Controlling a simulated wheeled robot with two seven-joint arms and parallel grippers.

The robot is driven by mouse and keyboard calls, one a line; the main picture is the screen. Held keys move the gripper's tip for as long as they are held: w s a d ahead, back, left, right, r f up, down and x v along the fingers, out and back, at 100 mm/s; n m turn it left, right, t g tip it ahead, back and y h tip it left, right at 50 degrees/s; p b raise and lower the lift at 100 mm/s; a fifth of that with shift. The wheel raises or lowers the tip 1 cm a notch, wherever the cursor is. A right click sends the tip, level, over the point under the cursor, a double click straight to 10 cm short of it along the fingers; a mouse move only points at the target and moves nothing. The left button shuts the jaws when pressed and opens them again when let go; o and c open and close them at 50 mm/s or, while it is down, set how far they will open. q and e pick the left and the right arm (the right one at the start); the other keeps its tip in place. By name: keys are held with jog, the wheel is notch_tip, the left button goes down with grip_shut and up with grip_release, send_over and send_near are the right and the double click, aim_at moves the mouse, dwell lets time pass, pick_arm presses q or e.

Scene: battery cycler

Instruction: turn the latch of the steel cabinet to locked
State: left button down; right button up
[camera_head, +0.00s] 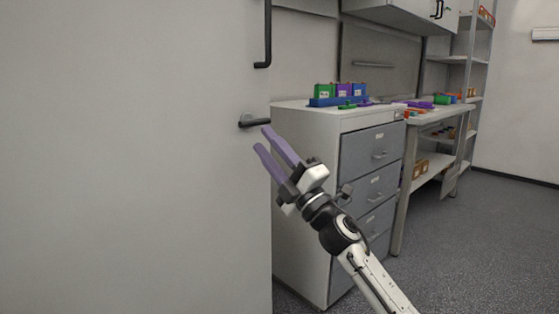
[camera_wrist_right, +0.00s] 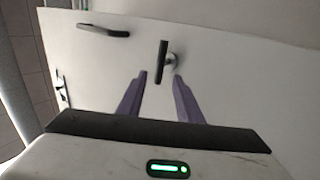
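The steel cabinet (camera_head: 130,160) fills the left of the head view with its pale, flat door. Its latch (camera_head: 254,121) is a short dark lever near the door's right edge, lying roughly level in the head view. The latch also shows in the right wrist view (camera_wrist_right: 162,62), just beyond my fingertips and between their lines. My right gripper (camera_head: 262,138) is open, with two purple fingers pointing at the latch from just below it. The fingers look empty, and I see a small gap between them and the latch. My left gripper is not in view.
A long dark door handle (camera_head: 267,35) is above the latch and also shows in the right wrist view (camera_wrist_right: 104,30). A drawer unit (camera_head: 305,190) with grey drawers stands right of the cabinet, close behind my right arm. Open floor (camera_head: 490,230) lies to the right.

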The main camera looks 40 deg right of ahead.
jog(key=v, duration=0.5)
jog(key=shift+s+f, duration=0.15)
jog(key=shift+s, duration=0.2)
jog(key=shift+f, duration=0.1)
